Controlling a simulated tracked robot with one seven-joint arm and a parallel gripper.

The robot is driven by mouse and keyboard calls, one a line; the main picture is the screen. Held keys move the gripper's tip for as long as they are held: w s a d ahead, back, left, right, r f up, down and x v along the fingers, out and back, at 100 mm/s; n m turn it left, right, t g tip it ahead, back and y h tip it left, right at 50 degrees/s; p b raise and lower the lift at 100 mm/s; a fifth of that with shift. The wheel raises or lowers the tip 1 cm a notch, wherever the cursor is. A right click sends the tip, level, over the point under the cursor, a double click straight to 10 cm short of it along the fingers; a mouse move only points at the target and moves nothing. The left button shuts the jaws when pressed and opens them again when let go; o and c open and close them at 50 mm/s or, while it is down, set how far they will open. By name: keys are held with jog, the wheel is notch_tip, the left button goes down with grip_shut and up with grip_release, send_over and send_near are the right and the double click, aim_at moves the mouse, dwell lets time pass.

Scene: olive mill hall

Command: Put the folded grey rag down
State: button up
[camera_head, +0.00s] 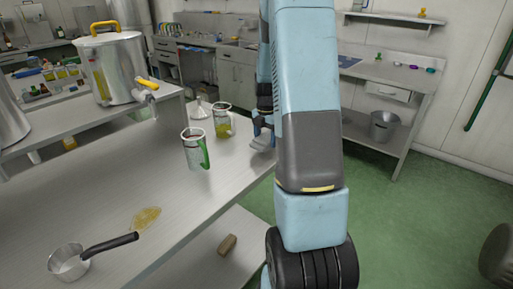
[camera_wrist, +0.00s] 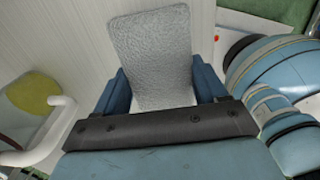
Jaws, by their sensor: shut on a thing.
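My gripper (camera_wrist: 152,88) is shut on the folded grey rag (camera_wrist: 152,50), which sits between its two blue fingers in the wrist view. In the head view, my gripper (camera_head: 262,124) shows partly behind my arm, at the right edge of the steel table (camera_head: 110,185). The rag (camera_head: 261,143) shows there as a small pale patch just below the fingers. I cannot tell whether the rag touches the table.
A jug with yellow-green oil (camera_head: 222,123) stands left of my gripper, with a green-handled jug (camera_head: 195,150) nearer. A funnel (camera_head: 198,110) stands behind. An oil puddle (camera_head: 146,218) and a black-handled saucepan (camera_head: 72,262) are at the front. A brown block (camera_head: 227,244) lies below.

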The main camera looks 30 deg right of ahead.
aim_at(265, 138)
jog(key=shift+f, duration=1.6)
jog(key=shift+f, duration=0.1)
jog(key=o, duration=0.9)
jog(key=shift+o, duration=0.2)
